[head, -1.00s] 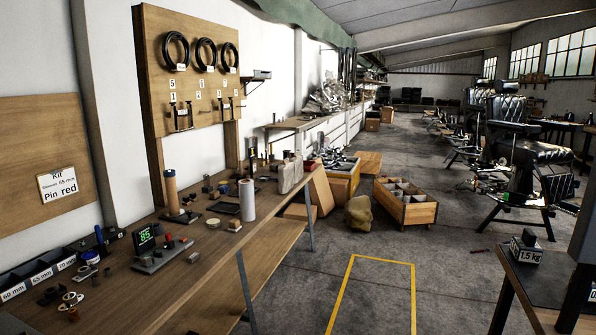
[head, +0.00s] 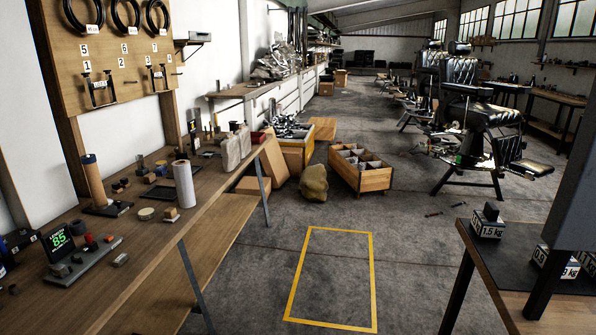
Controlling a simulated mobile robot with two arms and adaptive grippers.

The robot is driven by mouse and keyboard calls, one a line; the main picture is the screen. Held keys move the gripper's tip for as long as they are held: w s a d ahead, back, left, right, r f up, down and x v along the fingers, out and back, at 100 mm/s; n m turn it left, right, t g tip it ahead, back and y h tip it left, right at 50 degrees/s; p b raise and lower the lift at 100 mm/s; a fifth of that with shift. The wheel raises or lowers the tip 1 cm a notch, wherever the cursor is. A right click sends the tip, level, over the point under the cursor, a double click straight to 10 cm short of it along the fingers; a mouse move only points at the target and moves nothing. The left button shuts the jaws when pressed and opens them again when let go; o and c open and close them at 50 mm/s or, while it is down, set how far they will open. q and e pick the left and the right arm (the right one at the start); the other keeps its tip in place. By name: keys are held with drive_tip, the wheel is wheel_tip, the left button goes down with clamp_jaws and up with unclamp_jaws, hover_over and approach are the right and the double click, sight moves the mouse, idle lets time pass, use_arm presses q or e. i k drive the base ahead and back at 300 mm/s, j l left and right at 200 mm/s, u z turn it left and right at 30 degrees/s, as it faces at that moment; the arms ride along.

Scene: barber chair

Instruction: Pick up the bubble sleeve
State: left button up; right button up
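A white upright roll (head: 185,184) stands on the wooden workbench at left. It may be the bubble sleeve, but I cannot tell for sure from its surface. Pale, whitish padded-looking pieces (head: 231,152) stand farther back on the same bench. A tan cylinder with a dark top (head: 93,182) stands upright on a dark base left of the white roll. Neither of my grippers is in view.
The workbench (head: 150,240) runs along the left, with a green-lit display (head: 58,239) and small parts. A sack (head: 313,183) and a divided crate (head: 372,178) stand on the floor. A yellow-outlined floor area (head: 335,275) is empty. A table with weights (head: 488,225) is at right.

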sight(243, 132)
drive_tip(key=i+l, duration=0.15)
drive_tip(key=i, duration=4.15)
drive_tip(key=j+u, duration=0.05)
drive_tip(key=j, duration=0.1)
